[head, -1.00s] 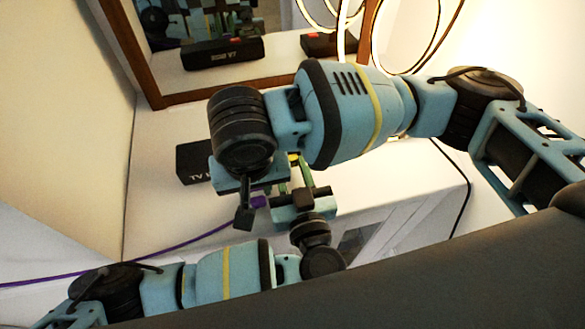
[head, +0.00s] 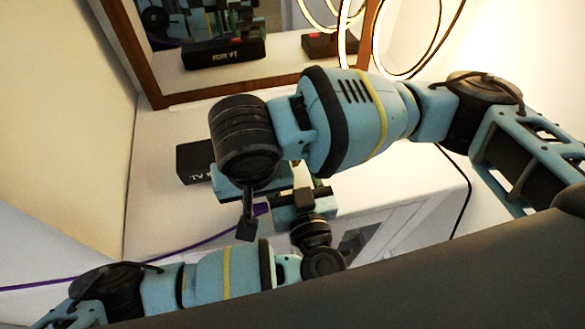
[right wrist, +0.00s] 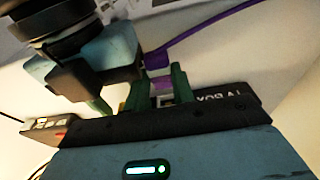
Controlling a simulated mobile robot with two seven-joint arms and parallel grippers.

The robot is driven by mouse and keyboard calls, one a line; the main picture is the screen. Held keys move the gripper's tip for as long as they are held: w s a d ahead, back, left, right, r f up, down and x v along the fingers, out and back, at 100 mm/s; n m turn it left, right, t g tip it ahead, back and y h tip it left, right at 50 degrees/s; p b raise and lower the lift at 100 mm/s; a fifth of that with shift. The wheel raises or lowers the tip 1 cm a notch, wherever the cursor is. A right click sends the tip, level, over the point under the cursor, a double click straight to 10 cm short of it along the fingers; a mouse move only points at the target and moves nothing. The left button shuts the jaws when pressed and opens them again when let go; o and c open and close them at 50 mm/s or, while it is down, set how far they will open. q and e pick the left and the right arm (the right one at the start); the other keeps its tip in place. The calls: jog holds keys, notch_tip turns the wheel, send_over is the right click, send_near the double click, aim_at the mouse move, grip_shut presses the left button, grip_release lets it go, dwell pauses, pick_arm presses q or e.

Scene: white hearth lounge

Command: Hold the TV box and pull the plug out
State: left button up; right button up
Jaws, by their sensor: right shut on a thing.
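The black TV box (head: 193,163) lies on the white cabinet top, its right part hidden behind my right gripper. In the right wrist view the box (right wrist: 225,97) shows its lettering upside down. The purple plug (right wrist: 160,83) sits between the green finger pads of my right gripper (right wrist: 157,88), which is shut on it. Whether its tip is still in the box is hidden. In the head view my right gripper (head: 262,195) hangs beside the box. My left gripper (head: 297,195) is close to it, partly covered; its fingers are hard to make out.
A purple cable (head: 205,241) runs left from the grippers. A wood-framed mirror (head: 200,92) stands behind and reflects the box. Light rings (head: 375,40) glow at the back. A black cord (head: 465,190) hangs at the cabinet's right. The cabinet top (head: 155,205) is bare at left.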

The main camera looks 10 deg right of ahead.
pick_arm(q)
jog(key=s, duration=1.2)
dwell(0.6)
